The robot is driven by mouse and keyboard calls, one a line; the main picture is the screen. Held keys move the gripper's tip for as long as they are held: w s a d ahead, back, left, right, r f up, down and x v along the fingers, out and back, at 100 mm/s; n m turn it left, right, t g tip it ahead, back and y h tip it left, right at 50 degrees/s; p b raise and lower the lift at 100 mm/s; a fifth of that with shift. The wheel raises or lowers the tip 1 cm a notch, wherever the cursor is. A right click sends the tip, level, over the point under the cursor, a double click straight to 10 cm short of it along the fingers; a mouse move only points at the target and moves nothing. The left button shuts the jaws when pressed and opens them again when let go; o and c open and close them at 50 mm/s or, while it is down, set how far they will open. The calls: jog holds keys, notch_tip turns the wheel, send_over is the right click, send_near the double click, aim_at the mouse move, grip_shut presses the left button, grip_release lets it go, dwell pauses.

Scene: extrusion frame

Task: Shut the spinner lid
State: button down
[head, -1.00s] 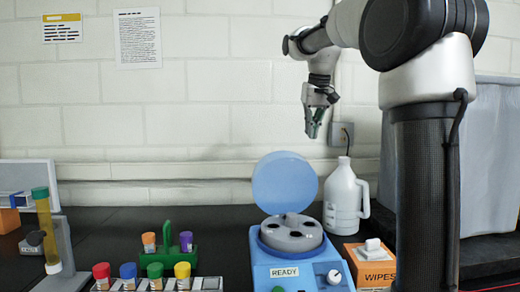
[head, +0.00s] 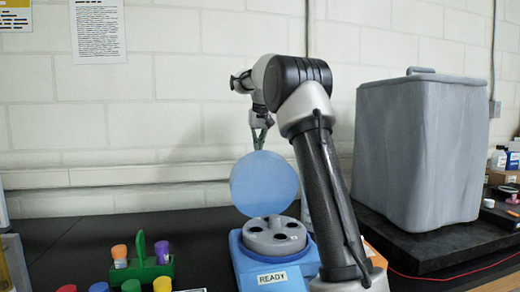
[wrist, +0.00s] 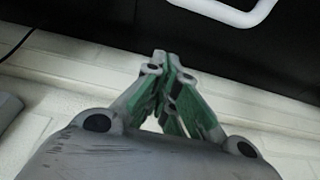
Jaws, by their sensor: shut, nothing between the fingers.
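The spinner (head: 272,268) is a blue machine with a READY label, standing on the black bench in the head view. Its round blue lid (head: 264,184) stands up, open, at the back of the grey rotor (head: 275,237), whose dark holes show. My gripper (head: 259,147) is above and behind the lid, pointing down; the lid's top edge is close to the fingertips or overlaps them in the picture. I cannot tell whether they touch. In the wrist view my gripper (wrist: 165,62) has its green-sided fingers together, with nothing between them. The spinner is not clearly seen there.
My arm stands just right of the spinner and partly hides it and an orange box (head: 375,256). A large grey covered bin (head: 420,150) stands at the right. A green rack (head: 143,266) with capped tubes is left of the spinner. The bench behind that rack is clear.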

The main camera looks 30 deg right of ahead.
jog(key=s, duration=0.2)
jog(key=s+a, duration=0.1)
jog(key=shift+s+f, duration=0.25)
jog(key=shift+s, duration=0.15)
